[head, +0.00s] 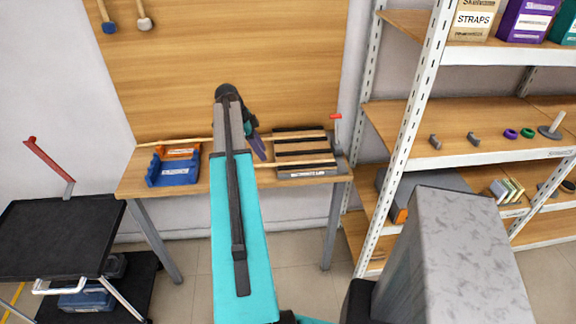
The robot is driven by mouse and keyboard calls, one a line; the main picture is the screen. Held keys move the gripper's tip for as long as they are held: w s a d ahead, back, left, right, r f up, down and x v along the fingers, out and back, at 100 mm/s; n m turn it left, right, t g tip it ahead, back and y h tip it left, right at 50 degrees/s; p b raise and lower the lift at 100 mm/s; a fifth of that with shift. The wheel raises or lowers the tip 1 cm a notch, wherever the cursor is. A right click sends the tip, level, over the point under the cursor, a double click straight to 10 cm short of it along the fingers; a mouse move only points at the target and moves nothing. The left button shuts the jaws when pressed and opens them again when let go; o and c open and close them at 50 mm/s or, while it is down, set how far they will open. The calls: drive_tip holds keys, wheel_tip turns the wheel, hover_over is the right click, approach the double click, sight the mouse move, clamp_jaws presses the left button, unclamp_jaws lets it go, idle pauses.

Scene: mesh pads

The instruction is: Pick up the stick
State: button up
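A thin pale wooden stick (175,143) lies along the back of the wooden bench (222,185), its left part showing behind a blue tray. My arm hides its middle, so I cannot tell whether it joins the upper pale strip (292,137) across a dark rack. A second pale strip (290,164) crosses the rack's front. My gripper (258,147) is over the bench, mostly hidden behind my arm. Only a purple part points down beside the rack's left end. I cannot see whether it is open or touches a stick.
The blue tray (172,174) with an orange part stands left on the bench, the dark rack (306,173) right. A black cart (58,235) is at the left. Metal shelving (480,150) stands close on the right. Two mallets (142,15) hang on the wooden back panel.

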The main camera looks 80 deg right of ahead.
sight(284, 164)
drive_tip(key=shift+s+f, duration=0.1)
drive_tip(key=shift+f, duration=0.15)
drive_tip(key=shift+f, duration=0.1)
drive_tip(key=shift+p+x, duration=1.3)
drive_tip(key=shift+x, duration=1.25)
clamp_jaws()
